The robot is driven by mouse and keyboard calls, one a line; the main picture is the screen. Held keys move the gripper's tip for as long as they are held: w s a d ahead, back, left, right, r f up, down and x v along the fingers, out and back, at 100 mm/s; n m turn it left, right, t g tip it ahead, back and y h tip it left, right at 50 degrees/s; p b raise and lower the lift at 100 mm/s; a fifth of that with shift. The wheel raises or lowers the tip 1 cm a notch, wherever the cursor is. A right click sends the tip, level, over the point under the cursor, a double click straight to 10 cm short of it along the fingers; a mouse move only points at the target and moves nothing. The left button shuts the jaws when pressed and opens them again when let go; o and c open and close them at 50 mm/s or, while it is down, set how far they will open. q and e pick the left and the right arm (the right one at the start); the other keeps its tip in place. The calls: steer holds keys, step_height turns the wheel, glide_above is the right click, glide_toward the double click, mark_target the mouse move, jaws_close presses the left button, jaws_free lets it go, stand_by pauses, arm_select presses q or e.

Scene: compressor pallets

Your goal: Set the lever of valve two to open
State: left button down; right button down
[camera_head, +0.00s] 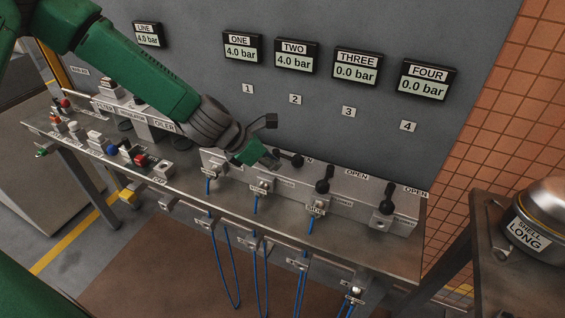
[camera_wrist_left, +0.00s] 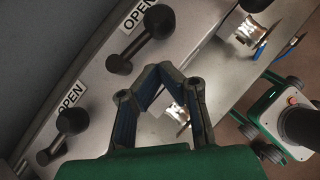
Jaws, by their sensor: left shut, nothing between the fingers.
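The lever of valve two (camera_head: 297,161) is black and lies sideways, its knob pointing right to its OPEN label, below the TWO display (camera_head: 294,56) reading 4.0 bar. In the left wrist view the valve two lever (camera_wrist_left: 141,38) also points along the metal block to its OPEN label (camera_wrist_left: 139,13). My left gripper (camera_head: 272,160) is just left of this lever in the head view. In the left wrist view its fingertips (camera_wrist_left: 158,72) are together, empty, and appear apart from the lever. My right gripper is not in view.
Valve three's lever (camera_head: 323,185) and valve four's lever (camera_head: 387,206) point to the front; both displays read 0.0 bar. Valve one's lever (camera_wrist_left: 61,135) is close by, toward its OPEN label. Blue hoses (camera_head: 255,265) hang below the bench.

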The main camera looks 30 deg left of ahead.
mark_target(291, 161)
arm_select(q)
steer(key=shift+w+d+f, duration=0.1)
steer(key=shift+w+d, duration=0.65)
steer(key=shift+d, duration=0.05)
steer(key=shift+w+d, duration=0.15)
steer(key=shift+d, duration=0.2)
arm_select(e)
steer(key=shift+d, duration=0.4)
arm_select(q)
steer(key=shift+w+a, duration=0.1)
steer(key=shift+a, duration=0.1)
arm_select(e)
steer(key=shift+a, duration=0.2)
arm_select(q)
steer(key=shift+w+d+f+n, duration=0.1)
steer(key=shift+w+n, duration=0.1)
steer(key=shift+n, duration=0.1)
steer(key=shift+w, duration=0.1)
steer(key=shift+d+y, duration=0.1)
steer(key=shift+y, duration=0.2)
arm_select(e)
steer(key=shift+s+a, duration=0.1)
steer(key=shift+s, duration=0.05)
arm_select(q)
steer(key=shift+w, duration=0.1)
